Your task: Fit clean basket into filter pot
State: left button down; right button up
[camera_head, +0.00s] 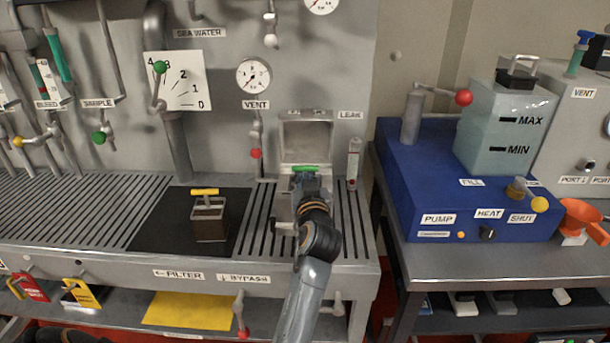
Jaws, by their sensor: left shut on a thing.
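My left gripper (308,180) is shut on a green handle (305,168), which I take to be the clean basket's. The basket's body is hidden behind the gripper. The gripper is over the filter pot (283,212), a square grey metal housing in the bench top at the right, largely covered by my arm. Whether the basket is inside the pot or above it cannot be told. A raised square panel (305,142), perhaps the pot's lid, stands behind. Another basket (208,220), brownish with a yellow handle, stands upright on a black mat (150,225). My right gripper is not in view.
A wall with gauges, pipes and valve levers rises behind the slotted bench. A red-tipped lever (256,153) and a small gauge tube (353,165) flank the panel. A blue pump unit (420,195) stands on the right table, across a gap.

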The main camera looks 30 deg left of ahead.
pick_arm(q)
jog(key=shift+f, duration=0.15)
jog(key=c, duration=1.8)
grip_release()
jog(key=o, duration=0.4)
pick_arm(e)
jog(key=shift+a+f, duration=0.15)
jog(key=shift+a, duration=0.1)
